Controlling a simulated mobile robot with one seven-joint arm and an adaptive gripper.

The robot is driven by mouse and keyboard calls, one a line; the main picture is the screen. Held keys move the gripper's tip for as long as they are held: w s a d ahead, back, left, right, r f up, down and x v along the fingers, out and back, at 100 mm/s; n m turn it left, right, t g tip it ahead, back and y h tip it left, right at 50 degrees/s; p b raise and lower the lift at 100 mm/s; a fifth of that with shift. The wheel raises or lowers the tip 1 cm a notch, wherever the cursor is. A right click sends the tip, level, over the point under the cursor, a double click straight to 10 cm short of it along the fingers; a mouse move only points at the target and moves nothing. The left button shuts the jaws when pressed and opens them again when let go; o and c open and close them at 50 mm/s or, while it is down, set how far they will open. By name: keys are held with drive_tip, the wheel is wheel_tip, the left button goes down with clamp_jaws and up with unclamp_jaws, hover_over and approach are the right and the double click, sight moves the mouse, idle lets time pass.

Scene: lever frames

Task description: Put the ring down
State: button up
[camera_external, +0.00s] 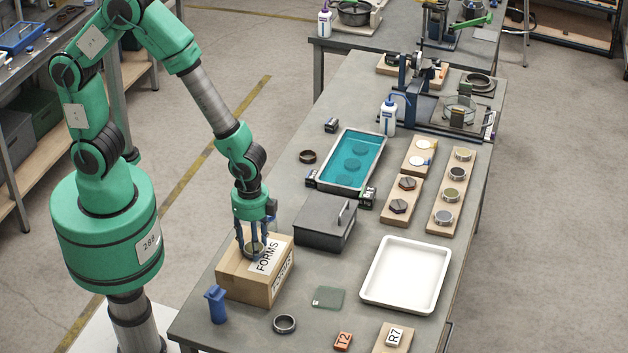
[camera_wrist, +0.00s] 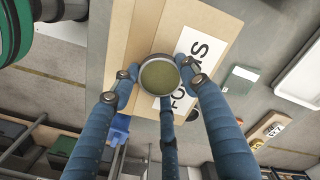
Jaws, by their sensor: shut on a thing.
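My gripper (camera_external: 253,240) points down over the cardboard box marked FORMS (camera_external: 232,283), near the table's front left. Its blue fingers are shut around a round grey-rimmed ring (camera_external: 256,249) with an olive face. In the wrist view the ring (camera_wrist: 160,76) sits level between the fingertips, with the box top (camera_wrist: 205,27) behind it and partly covering the label. I cannot tell whether the ring touches the box top or is just above it.
A dark lidded box (camera_external: 322,226) stands behind the FORMS box. A blue cup-like holder (camera_external: 216,304), another ring (camera_external: 285,324) and a green plate (camera_external: 328,298) lie near the front. A white tray (camera_external: 366,295) is at right. Bare tabletop lies between them.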

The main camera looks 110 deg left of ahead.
drive_tip(key=o, duration=1.3)
drive_tip(key=shift+f, duration=0.1)
wheel_tip(320, 180, up, 12)
drive_tip(key=shift+r+p, duration=0.15)
drive_tip(key=shift+p, duration=0.25)
drive_tip(key=s+d+r+n+t, duration=0.1)
drive_tip(key=s+r+n+t, duration=0.1)
drive_tip(key=s+r, duration=0.3)
drive_tip(key=s+d+r+n+t, duration=0.1)
drive_tip(key=s+r, duration=0.4)
drive_tip(key=r, duration=0.7)
drive_tip(key=s+d+r+n+t, duration=0.1)
drive_tip(key=s+r+n+t, duration=0.1)
drive_tip(key=s+r, duration=0.4)
drive_tip(key=shift+s+d+r+n+t, duration=0.1)
drive_tip(key=shift+d+r+n+t, duration=0.05)
drive_tip(key=shift+r, duration=0.8)
drive_tip(key=shift+d+r+n+t, duration=0.1)
drive_tip(key=shift+r+n+t, duration=0.05)
drive_tip(key=shift+r, duration=0.75)
